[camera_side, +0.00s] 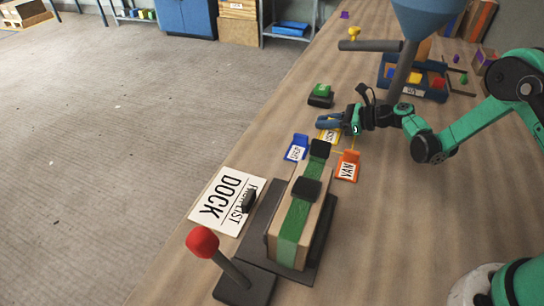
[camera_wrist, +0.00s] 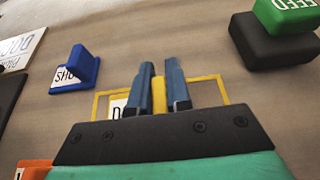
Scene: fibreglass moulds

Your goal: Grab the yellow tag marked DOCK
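The yellow tag (camera_side: 328,136) lies on the wooden table at the tips of my gripper (camera_side: 322,121). Its white label shows partly in the side view. In the wrist view, part of the yellow tag (camera_wrist: 159,95) shows in the narrow gap between the two blue fingers of my gripper (camera_wrist: 160,68). A corner of its label with a "D" shows left of the fingers; the rest is hidden. The yellow seems to fill the gap, but I cannot tell whether the fingers press on it. A thin yellow outline surrounds this spot.
A blue tag (camera_side: 297,148) and an orange tag (camera_side: 348,165) stand close by. A black block with a green top (camera_side: 320,94) sits beyond my gripper. A strapped box (camera_side: 295,220), a red-knobbed lever (camera_side: 203,242) and a printed sheet (camera_side: 222,205) lie nearer the camera.

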